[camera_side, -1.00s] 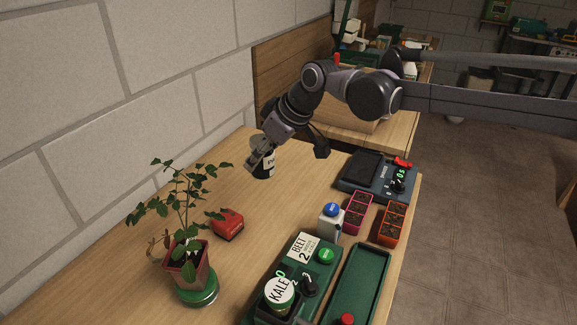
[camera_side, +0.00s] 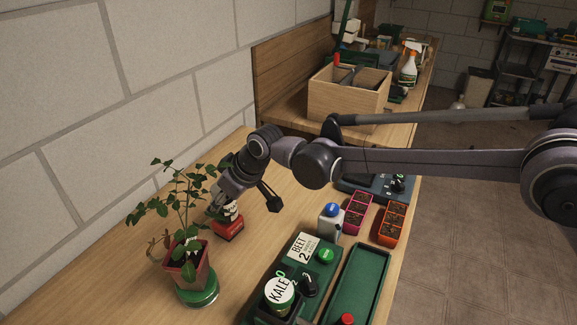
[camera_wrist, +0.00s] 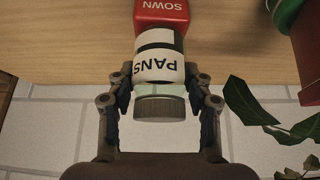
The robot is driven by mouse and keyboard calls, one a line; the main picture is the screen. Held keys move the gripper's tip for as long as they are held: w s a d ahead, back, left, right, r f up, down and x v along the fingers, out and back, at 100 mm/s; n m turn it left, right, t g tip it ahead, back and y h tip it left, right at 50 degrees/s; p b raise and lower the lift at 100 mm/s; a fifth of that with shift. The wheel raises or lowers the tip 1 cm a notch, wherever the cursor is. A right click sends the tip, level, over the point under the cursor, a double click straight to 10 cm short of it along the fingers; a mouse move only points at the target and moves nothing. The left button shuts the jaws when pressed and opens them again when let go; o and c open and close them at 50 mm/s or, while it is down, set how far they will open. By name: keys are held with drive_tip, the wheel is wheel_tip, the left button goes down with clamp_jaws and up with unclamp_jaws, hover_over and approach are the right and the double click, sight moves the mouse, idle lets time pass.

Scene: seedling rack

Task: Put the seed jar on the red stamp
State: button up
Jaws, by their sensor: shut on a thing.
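The seed jar (camera_wrist: 158,69) has a ribbed lid and a white label reading "PANS". My gripper (camera_wrist: 160,92) is shut on it, one finger on each side near the lid. The red stamp (camera_wrist: 161,13) is marked "SOWN" and lies just beyond the jar's base in the wrist view. In the side view the jar (camera_side: 231,211) is at the red stamp (camera_side: 229,231), directly above it in the picture, with my gripper (camera_side: 226,205) partly covering it. I cannot tell whether the jar touches the stamp.
A potted plant (camera_side: 188,262) on a green saucer (camera_side: 199,292) stands close to the left of the stamp. A green tray (camera_side: 357,285), a kale tin (camera_side: 280,291) and seedling pots (camera_side: 392,224) are to the right. The wood table is clear behind the stamp.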

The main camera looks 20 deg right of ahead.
drive_tip(key=shift+f, duration=0.15)
drive_tip(key=o, duration=1.2)
drive_tip(key=shift+o, duration=0.2)
drive_tip(key=v, duration=1.2)
drive_tip(key=s+d+r+m+h, duration=0.15)
drive_tip(key=d+r, duration=0.25)
drive_tip(key=d, duration=0.8)
drive_tip(key=s+d+f+m+t+h, duration=0.1)
drive_tip(key=s+d+m, duration=0.1)
drive_tip(key=s+d, duration=0.6)
drive_tip(key=s+d+f+m+t+h, duration=0.1)
drive_tip(key=s+d+m, duration=0.25)
drive_tip(key=d, duration=0.85)
drive_tip(key=s+d+f+m, duration=0.1)
drive_tip(key=s+d+f, duration=0.4)
drive_tip(key=s+d, duration=0.3)
drive_tip(key=shift+s+f+h, duration=0.4)
drive_tip(key=shift+s+h, duration=0.05)
drive_tip(key=shift+s, duration=0.4)
